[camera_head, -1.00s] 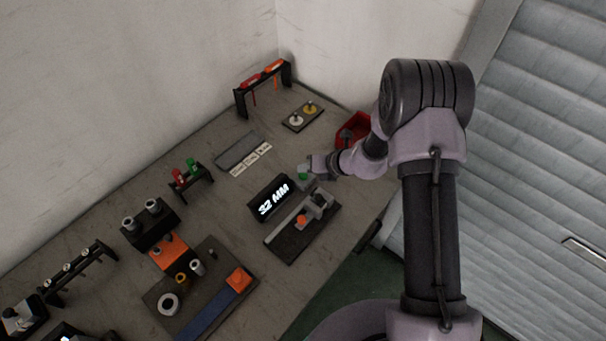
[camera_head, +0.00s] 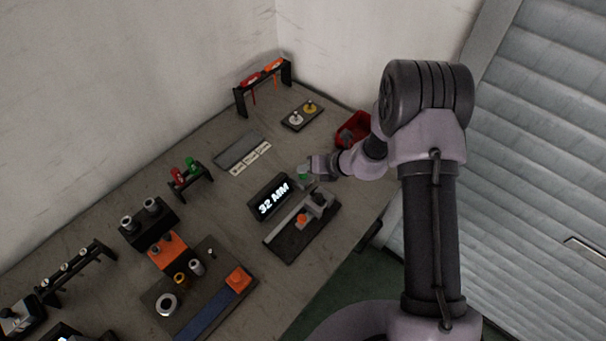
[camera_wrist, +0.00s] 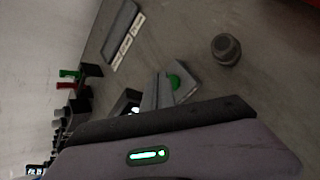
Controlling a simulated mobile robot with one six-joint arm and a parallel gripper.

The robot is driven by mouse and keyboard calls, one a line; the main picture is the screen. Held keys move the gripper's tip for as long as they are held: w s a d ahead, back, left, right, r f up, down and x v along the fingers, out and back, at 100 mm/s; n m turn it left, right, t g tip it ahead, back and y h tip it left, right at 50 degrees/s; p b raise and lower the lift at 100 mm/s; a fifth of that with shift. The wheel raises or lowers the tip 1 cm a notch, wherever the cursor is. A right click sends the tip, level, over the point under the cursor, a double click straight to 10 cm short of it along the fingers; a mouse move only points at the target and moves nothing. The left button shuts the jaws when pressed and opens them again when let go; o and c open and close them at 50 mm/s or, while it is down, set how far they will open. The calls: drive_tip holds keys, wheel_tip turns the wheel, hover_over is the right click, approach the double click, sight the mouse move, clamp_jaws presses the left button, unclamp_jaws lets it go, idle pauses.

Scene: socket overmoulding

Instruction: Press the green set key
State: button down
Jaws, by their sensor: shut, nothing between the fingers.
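My gripper (camera_head: 313,168) is shut and empty, beside and slightly above the key box.
A dark fixture with an orange part (camera_head: 302,220) lies in front of the display. A red bin (camera_head: 352,130) stands behind my wrist. A grey threaded part (camera_wrist: 226,48) stands near the key box in the wrist view. A labelled tray (camera_head: 243,153) lies farther left.

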sight(306, 175)
drive_tip(key=shift+f+b, duration=0.4)
drive_tip(key=shift+f, duration=0.05)
idle(0.5)
idle(0.3)
drive_tip(key=shift+r+p, duration=0.7)
drive_tip(key=shift+r, duration=0.2)
wheel_tip(306, 175, up, 5)
drive_tip(key=p, duration=0.4)
drive_tip(key=shift+r, duration=0.1)
